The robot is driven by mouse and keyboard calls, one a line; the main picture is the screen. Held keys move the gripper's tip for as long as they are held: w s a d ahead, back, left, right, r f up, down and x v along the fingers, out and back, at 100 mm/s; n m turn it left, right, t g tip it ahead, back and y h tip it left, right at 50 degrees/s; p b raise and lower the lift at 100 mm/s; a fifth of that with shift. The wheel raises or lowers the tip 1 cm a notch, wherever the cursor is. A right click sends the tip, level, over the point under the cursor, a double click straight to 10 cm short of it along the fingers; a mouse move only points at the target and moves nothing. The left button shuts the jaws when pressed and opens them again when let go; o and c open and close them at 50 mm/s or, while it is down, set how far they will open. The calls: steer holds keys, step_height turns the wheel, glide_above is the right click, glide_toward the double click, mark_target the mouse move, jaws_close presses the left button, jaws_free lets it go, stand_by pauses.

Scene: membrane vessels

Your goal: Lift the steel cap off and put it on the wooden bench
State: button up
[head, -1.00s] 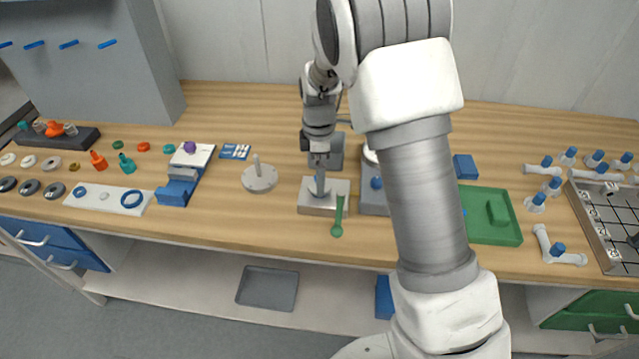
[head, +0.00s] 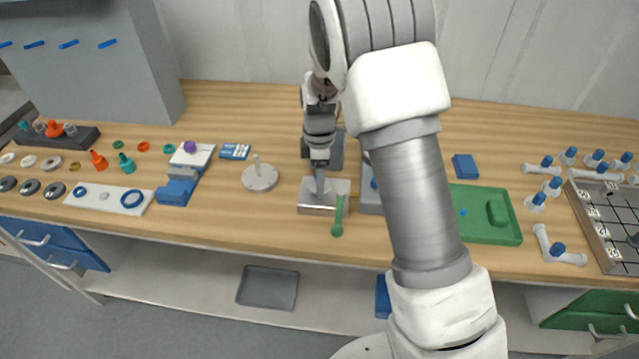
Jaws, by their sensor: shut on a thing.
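My gripper (head: 319,165) points down near the middle of the wooden bench (head: 225,218). It is shut on the upright stem of the square steel cap (head: 312,198). The cap's flat, shiny top lies below the fingers. It looks level, and I cannot see a gap beneath it. My fingers and the small scale hide the exact grip.
A grey round plate with a post (head: 260,180) stands just left. A grey block and a dark stand are close right and behind, partly hidden by my arm. A green tray (head: 488,228) lies farther right. Bare bench shows behind the round plate and along the front left.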

steer(key=shift+r, duration=0.45)
steer(key=r, duration=0.4)
steer(key=shift+d, duration=0.4)
steer(key=s+d+r+p, duration=0.1)
steer(key=s+d+r, duration=0.3)
steer(key=d+r, duration=0.5)
steer(key=shift+s+d+r+p, duration=0.15)
steer(key=shift+d+p, duration=0.2)
steer(key=shift+d, duration=0.15)
